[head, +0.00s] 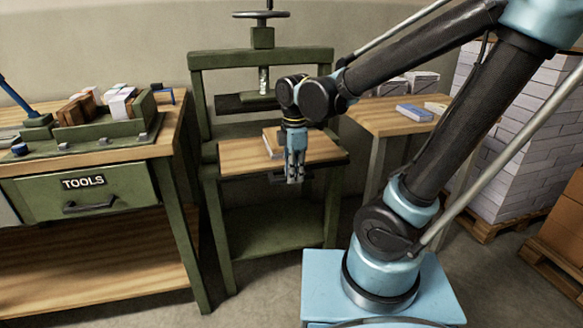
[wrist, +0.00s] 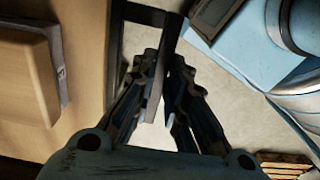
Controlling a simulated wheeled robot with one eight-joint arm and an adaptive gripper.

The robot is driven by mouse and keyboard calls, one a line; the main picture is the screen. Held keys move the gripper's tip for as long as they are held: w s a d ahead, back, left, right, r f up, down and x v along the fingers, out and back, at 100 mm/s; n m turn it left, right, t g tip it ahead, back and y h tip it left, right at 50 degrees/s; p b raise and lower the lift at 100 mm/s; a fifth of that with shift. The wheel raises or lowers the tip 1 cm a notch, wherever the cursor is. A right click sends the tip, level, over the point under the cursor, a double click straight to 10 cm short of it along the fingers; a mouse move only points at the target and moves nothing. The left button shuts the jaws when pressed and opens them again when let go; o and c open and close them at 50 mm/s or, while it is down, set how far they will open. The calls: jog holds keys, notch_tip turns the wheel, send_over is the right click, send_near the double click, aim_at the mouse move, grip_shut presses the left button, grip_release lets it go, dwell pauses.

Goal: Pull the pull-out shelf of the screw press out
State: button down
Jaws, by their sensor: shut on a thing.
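The green screw press (head: 262,60) stands mid-picture in the head view, with its wheel on top. Its pull-out shelf (head: 237,155) is a wooden board with a dark front edge. The shelf also shows at the left of the wrist view (wrist: 88,60). A book (head: 270,143) lies on it, partly hidden by my gripper, and it shows in the wrist view (wrist: 28,75). My gripper (head: 294,178) points down at the shelf's front edge. In the wrist view its fingers (wrist: 165,75) are shut on the shelf's dark handle (wrist: 150,14). The fingers hide part of the handle.
A green workbench (head: 85,190) with a tools drawer stands left of the press. A wooden table (head: 385,118) with books is behind right. Stacked paper on a pallet (head: 480,224) and cardboard boxes (head: 565,235) stand at the right.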

jog(key=shift+s+d, duration=0.15)
jog(key=shift+s, duration=0.15)
jog(key=c, duration=1.6)
grip_release()
notch_tip(320, 180, up, 12)
jog(key=shift+w+d, duration=0.1)
